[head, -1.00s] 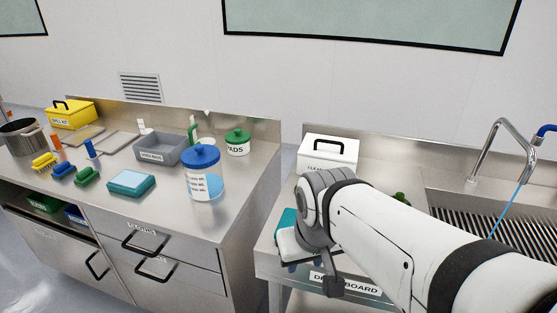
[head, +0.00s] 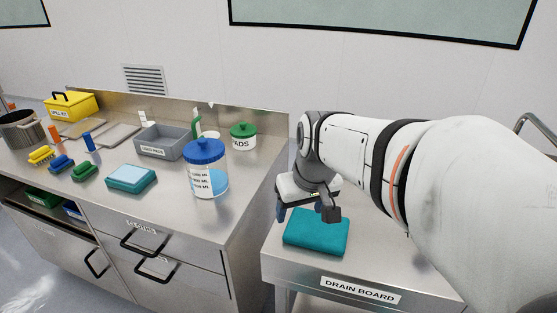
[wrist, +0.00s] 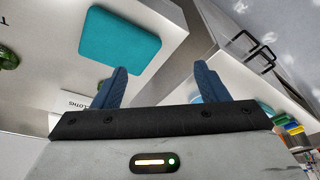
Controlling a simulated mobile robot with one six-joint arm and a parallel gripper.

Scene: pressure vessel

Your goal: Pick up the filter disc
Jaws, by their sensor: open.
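I cannot make out a filter disc in either view. My gripper (head: 305,208) hangs above the drain board at the near left corner, with its fingers apart. In the wrist view the gripper (wrist: 161,78) is open with nothing between its two blue fingers. A folded teal cloth (head: 316,232) lies on the drain board just below and in front of the gripper. It also shows beyond the left finger in the wrist view (wrist: 120,47). My arm hides much of the drain board and the sink.
The left counter holds a blue-lidded jar (head: 206,170), a grey tray (head: 160,143), a green-lidded pads jar (head: 243,137), a teal-topped block (head: 131,179), several brushes, a pot (head: 20,130) and a yellow box (head: 70,106). A gap separates the counter from the drain board (head: 390,290).

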